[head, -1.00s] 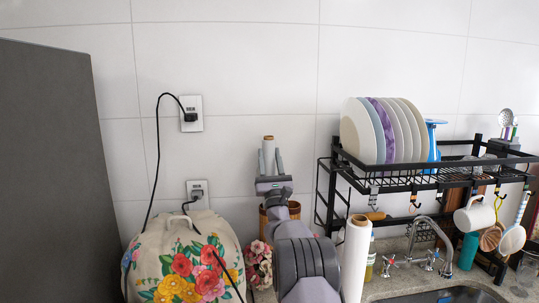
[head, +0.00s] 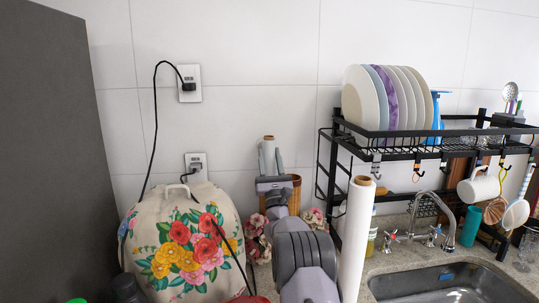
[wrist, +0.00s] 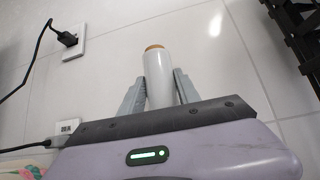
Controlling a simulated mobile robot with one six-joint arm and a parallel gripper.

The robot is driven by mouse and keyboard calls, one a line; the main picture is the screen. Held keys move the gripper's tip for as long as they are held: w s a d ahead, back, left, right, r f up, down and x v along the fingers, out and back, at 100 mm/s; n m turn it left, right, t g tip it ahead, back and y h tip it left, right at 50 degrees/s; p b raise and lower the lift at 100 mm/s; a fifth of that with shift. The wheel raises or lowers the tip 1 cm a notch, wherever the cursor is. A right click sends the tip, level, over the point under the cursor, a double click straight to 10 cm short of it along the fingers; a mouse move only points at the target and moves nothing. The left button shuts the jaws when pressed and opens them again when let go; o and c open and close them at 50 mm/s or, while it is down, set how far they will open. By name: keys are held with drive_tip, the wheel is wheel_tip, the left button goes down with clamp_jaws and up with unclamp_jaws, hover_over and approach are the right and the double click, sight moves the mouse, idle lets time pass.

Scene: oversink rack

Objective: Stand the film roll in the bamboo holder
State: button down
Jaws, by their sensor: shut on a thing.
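The film roll, a white roll with a brown core (head: 268,155), is upright in my gripper (head: 270,158). In the wrist view the roll (wrist: 157,78) stands between the two grey fingers (wrist: 158,88), its top sticking out above them. The bamboo holder (head: 295,193) is a brown container behind my gripper, partly hidden by it and my arm. Its opening cannot be made out. The roll's lower end is hidden by my gripper, so I cannot tell its exact place over or beside the holder.
A second, larger white roll (head: 356,240) stands right of my arm. A flowered appliance cover (head: 182,245) is at left, with pink flowers (head: 258,240) beside it. A black rack (head: 400,150) with plates (head: 362,98) stands over the sink (head: 450,280) at right.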

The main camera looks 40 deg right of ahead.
sight(270, 173)
drive_tip(key=shift+f+b, duration=1.25)
drive_tip(key=shift+f, duration=1)
drive_tip(key=c, duration=0.8)
unclamp_jaws()
